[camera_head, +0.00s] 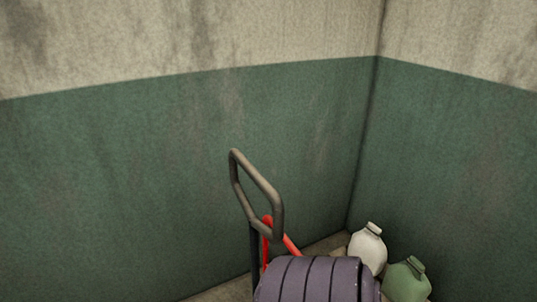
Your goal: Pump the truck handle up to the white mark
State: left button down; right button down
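The truck handle is a grey-brown closed loop (262,185) in the lower middle of the head view. It stands up at a tilt in front of the green wall, on a dark shaft (255,250). A red bar (291,245) slopes beside the shaft, just below the loop. The lower part of the truck is hidden or out of view. I cannot see a white mark. Neither of my grippers shows in the head view, and nothing is seen touching the handle.
A dark purple-grey ridged rounded object (318,280) fills the bottom centre, in front of the shaft; I cannot tell what it is. A white jug (368,248) and a green jug (406,280) stand to its right near the corner. Green-and-cream walls (150,180) close off the back and right.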

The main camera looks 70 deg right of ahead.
aim_at(275, 236)
jog(key=k+l+u, duration=0.25)
jog(key=k+l, duration=0.2)
jog(key=k+l+u, duration=0.25)
jog(key=k+l, duration=0.2)
jog(key=k+l+u, duration=0.25)
jog(key=k, duration=0.25)
